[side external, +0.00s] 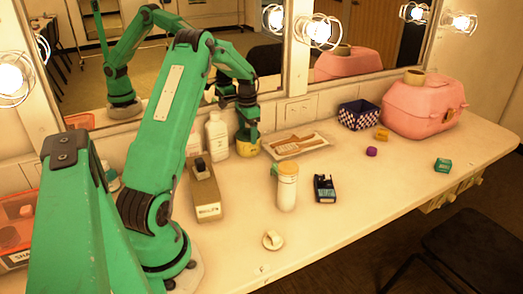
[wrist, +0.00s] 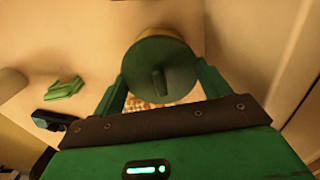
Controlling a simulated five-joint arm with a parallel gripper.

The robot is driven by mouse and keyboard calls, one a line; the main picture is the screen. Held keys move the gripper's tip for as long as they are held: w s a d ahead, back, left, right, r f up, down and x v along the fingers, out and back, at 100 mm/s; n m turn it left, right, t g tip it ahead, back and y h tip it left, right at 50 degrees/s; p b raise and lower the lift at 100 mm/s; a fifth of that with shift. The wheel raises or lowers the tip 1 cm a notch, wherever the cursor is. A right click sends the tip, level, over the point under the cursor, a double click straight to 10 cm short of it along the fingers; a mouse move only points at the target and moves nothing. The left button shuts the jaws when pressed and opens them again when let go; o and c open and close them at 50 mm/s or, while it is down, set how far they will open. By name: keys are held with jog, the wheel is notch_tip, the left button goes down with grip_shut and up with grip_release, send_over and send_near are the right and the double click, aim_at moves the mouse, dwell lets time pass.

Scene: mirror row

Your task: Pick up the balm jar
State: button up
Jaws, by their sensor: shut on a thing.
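The balm jar (side external: 248,151) has a pale yellow body and stands near the mirror wall, below my gripper (side external: 247,132). In the wrist view its round dark green lid (wrist: 160,68), with a raised bar on top, sits between the two green fingers. My gripper (wrist: 160,85) is shut on the jar. Most of the jar's body is hidden under the lid in the wrist view. I cannot tell whether its base touches the counter.
A white bottle (side external: 216,136) stands just left of the jar, and a tray (side external: 322,143) with brown items lies close on the right. A tan box (side external: 204,198), a cream canister (side external: 287,190) and a dark device (side external: 324,188) stand in front. The right front counter is mostly clear.

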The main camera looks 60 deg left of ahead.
jog(key=shift+r, duration=0.1)
jog(key=shift+r, duration=4.95)
jog(key=shift+w, duration=0.1)
